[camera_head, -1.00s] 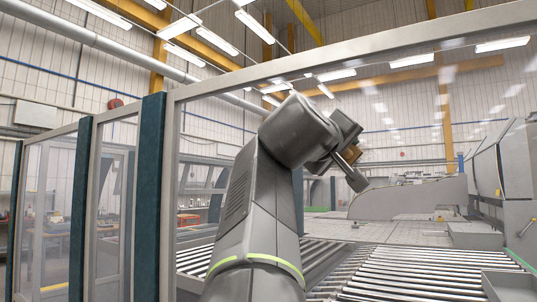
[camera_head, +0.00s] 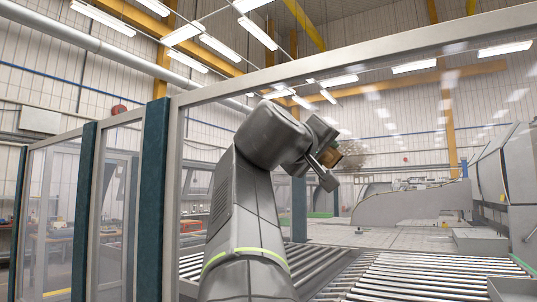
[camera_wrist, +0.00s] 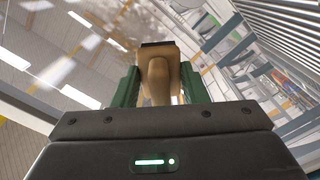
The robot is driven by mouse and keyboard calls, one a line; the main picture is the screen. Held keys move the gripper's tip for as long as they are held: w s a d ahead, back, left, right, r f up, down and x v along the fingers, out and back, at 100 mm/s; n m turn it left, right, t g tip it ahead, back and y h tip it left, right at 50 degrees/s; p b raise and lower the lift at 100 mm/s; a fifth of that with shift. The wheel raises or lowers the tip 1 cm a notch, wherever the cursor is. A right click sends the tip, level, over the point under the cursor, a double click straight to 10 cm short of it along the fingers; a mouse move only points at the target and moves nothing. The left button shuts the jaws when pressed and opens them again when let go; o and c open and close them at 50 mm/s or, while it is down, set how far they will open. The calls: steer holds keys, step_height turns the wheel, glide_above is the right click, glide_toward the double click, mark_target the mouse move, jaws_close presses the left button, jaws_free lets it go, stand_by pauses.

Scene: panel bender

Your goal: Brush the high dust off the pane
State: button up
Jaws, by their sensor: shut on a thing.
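The large clear pane (camera_head: 410,110) stands in a grey metal frame in front of me. A brownish speckled dust patch (camera_head: 354,157) shows on it just right of my gripper (camera_head: 326,168) in the head view. My gripper is shut on a brush with a tan wooden body (camera_head: 334,158). In the wrist view the green fingers of my gripper (camera_wrist: 160,88) clasp the wooden brush handle (camera_wrist: 160,74), and its dark end (camera_wrist: 158,44) points away from me. Whether the bristles touch the pane I cannot tell.
The frame's grey top rail (camera_head: 350,58) slopes up to the right above my arm. A dark teal post (camera_head: 153,190) stands at the left. Behind the pane are a roller conveyor (camera_head: 420,275) and grey machinery (camera_head: 415,205).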

steer(key=shift+r+p, duration=0.35)
steer(key=shift+r, duration=0.35)
steer(key=shift+s+d+p, duration=0.25)
steer(key=shift+s+d, duration=0.4)
steer(key=shift+d, duration=0.35)
steer(key=shift+s+d+p, duration=0.3)
steer(key=shift+s+d, duration=0.4)
steer(key=shift+d, duration=0.25)
steer(key=shift+s+d+p, duration=0.25)
steer(key=shift+s+d, duration=0.4)
steer(key=shift+d, duration=0.35)
steer(key=shift+s+d+p, duration=0.35)
steer(key=shift+d+p, duration=0.05)
steer(key=shift+d, duration=0.15)
steer(key=shift+s+d+p, duration=0.35)
steer(key=shift+d+p, duration=0.05)
steer(key=shift+d, duration=0.15)
steer(key=shift+s+d, duration=0.2)
steer(key=shift+d, duration=0.15)
steer(key=shift+f, duration=0.1)
